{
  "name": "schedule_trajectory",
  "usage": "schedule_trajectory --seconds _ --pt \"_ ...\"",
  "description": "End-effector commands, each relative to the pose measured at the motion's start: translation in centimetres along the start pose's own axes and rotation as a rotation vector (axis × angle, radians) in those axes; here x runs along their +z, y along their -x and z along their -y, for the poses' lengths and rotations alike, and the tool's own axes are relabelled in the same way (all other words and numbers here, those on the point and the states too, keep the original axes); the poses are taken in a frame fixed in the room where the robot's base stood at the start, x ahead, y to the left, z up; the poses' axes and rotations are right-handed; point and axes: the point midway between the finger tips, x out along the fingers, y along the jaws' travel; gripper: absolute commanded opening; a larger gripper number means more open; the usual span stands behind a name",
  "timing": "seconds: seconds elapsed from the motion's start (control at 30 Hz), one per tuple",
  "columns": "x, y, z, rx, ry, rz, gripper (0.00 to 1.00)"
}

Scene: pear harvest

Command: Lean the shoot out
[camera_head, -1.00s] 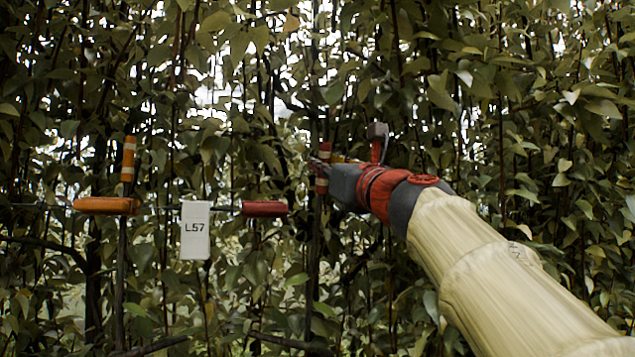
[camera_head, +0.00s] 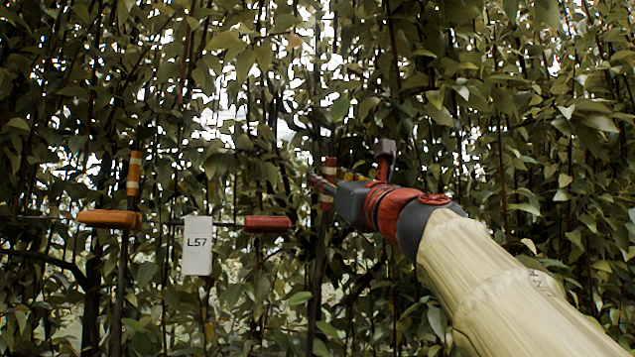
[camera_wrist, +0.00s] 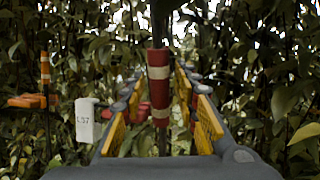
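The shoot carries a red sleeve with white bands (camera_head: 328,183) and stands about upright among the leaves. In the wrist view the sleeve (camera_wrist: 159,85) shows between the two yellow-padded fingers of my gripper (camera_wrist: 159,80), with a gap on both sides. My gripper (camera_head: 322,184) reaches it from the right in the head view and is open. A red bar (camera_head: 267,224) lies level on the wire left of the shoot. An orange bar (camera_head: 109,218) and an orange banded sleeve (camera_head: 133,173) on another stem are farther left. The shoot's foot is hidden by leaves.
A white tag reading L57 (camera_head: 197,246) hangs from the wire between the orange and red bars. It also shows in the wrist view (camera_wrist: 88,120), left of my gripper. Dense leaves and thin stems fill both sides. Lighter gaps show low between the stems.

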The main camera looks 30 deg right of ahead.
Motion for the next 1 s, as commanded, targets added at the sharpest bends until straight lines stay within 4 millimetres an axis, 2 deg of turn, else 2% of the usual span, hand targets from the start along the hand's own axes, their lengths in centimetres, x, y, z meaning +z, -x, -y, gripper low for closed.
schedule_trajectory --seconds 0.3,0.47,0.57,0.9,1.0 --pt "0.1 0.1 0.0 0.000 0.000 0.001 0.34" --pt "0.2 1.2 0.0 0.000 0.002 0.001 0.34" --pt "0.2 2.6 0.0 -0.002 0.001 0.002 0.34" --pt "0.1 9.0 0.1 -0.004 0.003 0.001 0.34" --pt "0.0 10.3 0.1 -0.004 0.001 0.001 0.34"
